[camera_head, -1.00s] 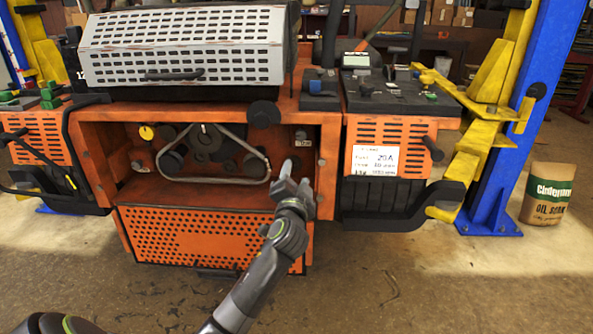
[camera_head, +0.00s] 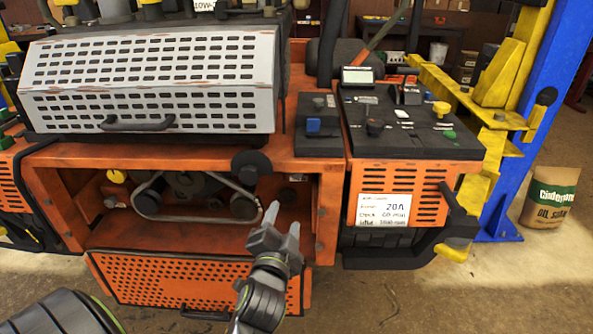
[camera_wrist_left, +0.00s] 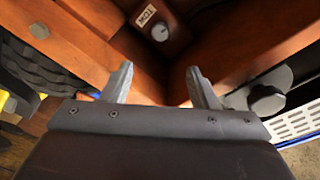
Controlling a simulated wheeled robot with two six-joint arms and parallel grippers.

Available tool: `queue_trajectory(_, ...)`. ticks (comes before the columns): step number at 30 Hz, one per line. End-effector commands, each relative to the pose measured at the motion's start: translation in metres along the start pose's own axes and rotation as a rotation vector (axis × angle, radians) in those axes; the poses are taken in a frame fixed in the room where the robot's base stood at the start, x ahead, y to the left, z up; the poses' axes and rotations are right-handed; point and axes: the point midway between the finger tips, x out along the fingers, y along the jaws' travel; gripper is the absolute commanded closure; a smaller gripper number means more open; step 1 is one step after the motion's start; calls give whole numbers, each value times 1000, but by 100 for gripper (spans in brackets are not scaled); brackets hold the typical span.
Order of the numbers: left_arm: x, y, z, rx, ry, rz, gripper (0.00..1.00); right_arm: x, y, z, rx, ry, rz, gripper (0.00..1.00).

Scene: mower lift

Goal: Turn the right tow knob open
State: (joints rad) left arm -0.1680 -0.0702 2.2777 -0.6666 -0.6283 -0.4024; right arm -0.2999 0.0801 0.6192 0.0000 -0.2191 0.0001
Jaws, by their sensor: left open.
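The tow knob (camera_wrist_left: 160,32) is a small round grey knob with a light pointer mark, on a brown-orange block beside a TOW label (camera_wrist_left: 145,15) in the left wrist view. In the head view it is too dark and small to make out clearly. My left gripper (camera_head: 283,217) is open and empty at the right side of the mower's open front bay. In the left wrist view its two fingers (camera_wrist_left: 160,70) are spread below the knob, apart from it. My right gripper is not in view.
The orange bay frame (camera_head: 326,215) stands close right of the gripper. A belt loop (camera_head: 200,215) lies to its left and a perforated orange panel (camera_head: 190,280) hangs below. A black round knob (camera_head: 252,166) juts out above. A blue lift post (camera_head: 535,110) stands at right.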

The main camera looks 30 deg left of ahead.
Motion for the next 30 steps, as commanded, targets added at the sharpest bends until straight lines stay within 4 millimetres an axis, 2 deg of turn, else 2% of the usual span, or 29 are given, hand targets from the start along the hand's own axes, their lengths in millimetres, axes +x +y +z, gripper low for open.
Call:
queue_trajectory(21,134,-2,0,3,-1,-3,46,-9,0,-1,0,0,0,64)
queue_trajectory(30,160,-1,0,1,0,-2,46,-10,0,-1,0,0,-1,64)
